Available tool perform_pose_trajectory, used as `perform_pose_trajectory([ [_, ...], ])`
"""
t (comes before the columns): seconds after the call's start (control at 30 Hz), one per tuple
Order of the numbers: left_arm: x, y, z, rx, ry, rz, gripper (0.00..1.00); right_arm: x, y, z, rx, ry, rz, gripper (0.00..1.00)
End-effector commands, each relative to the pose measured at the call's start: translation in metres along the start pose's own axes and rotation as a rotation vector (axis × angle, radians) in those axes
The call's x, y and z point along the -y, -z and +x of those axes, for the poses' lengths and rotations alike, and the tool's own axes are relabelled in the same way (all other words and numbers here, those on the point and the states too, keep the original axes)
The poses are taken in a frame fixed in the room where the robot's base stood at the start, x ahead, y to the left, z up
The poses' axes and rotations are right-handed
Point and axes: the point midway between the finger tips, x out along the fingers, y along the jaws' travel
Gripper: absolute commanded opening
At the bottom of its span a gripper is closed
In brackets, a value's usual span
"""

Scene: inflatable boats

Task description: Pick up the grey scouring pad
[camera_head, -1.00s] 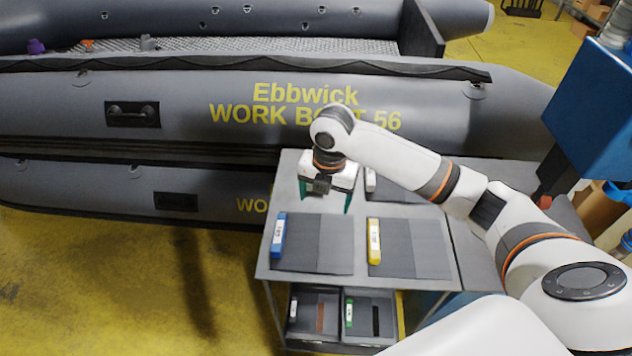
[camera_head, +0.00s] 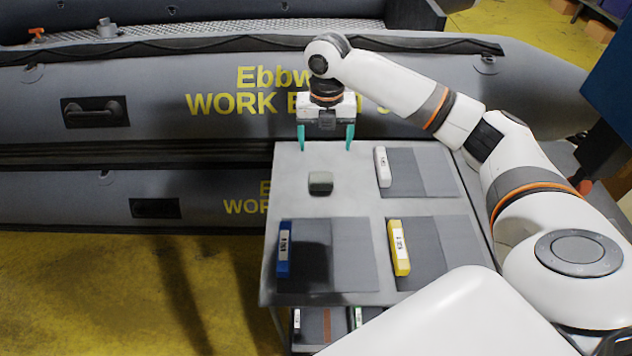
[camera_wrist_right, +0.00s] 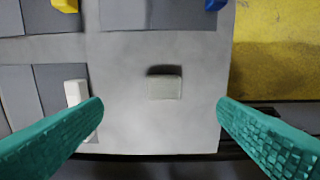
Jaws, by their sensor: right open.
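The grey scouring pad (camera_head: 320,183) is a small dark-topped block lying on the grey table top (camera_head: 288,205), near its back left. It also shows in the right wrist view (camera_wrist_right: 165,87), centred between the fingers, light grey with a dark strip along its upper side. My right gripper (camera_head: 326,146) is open and empty, its green fingers pointing down above the table's back edge, beyond the pad in the head view. In the wrist view, the fingers (camera_wrist_right: 160,120) are wide apart with the pad clear of both. My left gripper is not in view.
Dark mats with a blue bar (camera_head: 284,250), a yellow bar (camera_head: 399,247) and a white bar (camera_head: 382,167) lie around the pad. The grey inflatable boat (camera_head: 150,110) stands behind the table.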

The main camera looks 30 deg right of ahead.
Motion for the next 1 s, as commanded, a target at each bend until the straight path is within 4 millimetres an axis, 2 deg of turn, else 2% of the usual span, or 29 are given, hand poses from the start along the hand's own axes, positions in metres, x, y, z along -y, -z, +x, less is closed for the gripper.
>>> perform_pose_trajectory([
  [0.03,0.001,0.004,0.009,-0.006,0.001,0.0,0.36,0.0,0.0,0.009,0.0,0.0,0.0,0.82],
  [0.1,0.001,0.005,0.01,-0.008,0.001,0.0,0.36,0.0,0.0,0.013,0.001,-0.001,0.0,0.82],
  [0.37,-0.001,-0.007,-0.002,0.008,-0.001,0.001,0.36,0.0,-0.001,0.052,0.004,-0.003,0.001,0.82],
  [0.5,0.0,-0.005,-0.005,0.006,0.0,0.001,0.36,0.0,0.0,0.071,0.002,-0.001,0.0,0.82],
  [0.67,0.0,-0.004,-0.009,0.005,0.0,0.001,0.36,0.0,0.001,0.081,0.001,-0.001,0.001,0.82],
  [0.83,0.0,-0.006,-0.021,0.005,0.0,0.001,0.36,0.001,0.002,0.104,0.003,-0.002,0.0,0.82],
  [1.0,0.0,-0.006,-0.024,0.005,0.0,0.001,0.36,0.001,0.002,0.126,0.001,-0.001,0.001,0.82],
])
